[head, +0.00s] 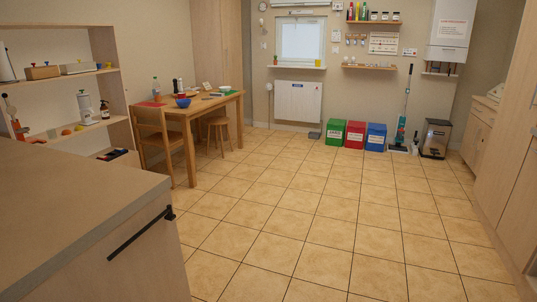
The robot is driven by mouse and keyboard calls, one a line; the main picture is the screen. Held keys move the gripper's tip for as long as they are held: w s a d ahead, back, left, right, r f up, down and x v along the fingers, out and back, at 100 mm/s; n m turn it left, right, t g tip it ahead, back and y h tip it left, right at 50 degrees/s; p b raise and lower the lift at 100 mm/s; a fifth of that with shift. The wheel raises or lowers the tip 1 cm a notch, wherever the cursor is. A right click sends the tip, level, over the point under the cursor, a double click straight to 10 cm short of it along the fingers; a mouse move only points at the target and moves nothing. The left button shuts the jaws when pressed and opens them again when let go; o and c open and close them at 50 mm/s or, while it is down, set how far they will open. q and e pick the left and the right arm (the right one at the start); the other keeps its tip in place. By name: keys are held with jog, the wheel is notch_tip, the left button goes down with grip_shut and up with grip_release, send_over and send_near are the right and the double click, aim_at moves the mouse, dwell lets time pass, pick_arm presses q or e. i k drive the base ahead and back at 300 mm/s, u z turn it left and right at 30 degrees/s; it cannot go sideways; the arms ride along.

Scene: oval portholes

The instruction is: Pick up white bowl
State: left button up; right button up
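A small white bowl-like item (225,89) stands near the far right end of the wooden table (205,104), at the left of the room in the head view. It is small in the picture, and a bit of green shows at it. A blue bowl (183,102) is nearer on the same table. Neither of my grippers shows in this view.
A grey-topped counter (70,200) with a black handle fills the near left. Green (335,131), red (355,134) and blue (376,137) bins line the back wall. The tiled floor (320,220) is clear.

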aim_at(225, 90)
jog(key=z, duration=0.3)
jog(key=i, duration=2.7)
jog(key=z, duration=0.2)
jog(key=i, duration=2.6)
jog(key=u, duration=0.65)
jog(key=i, duration=2.8)
jog(key=u, duration=1)
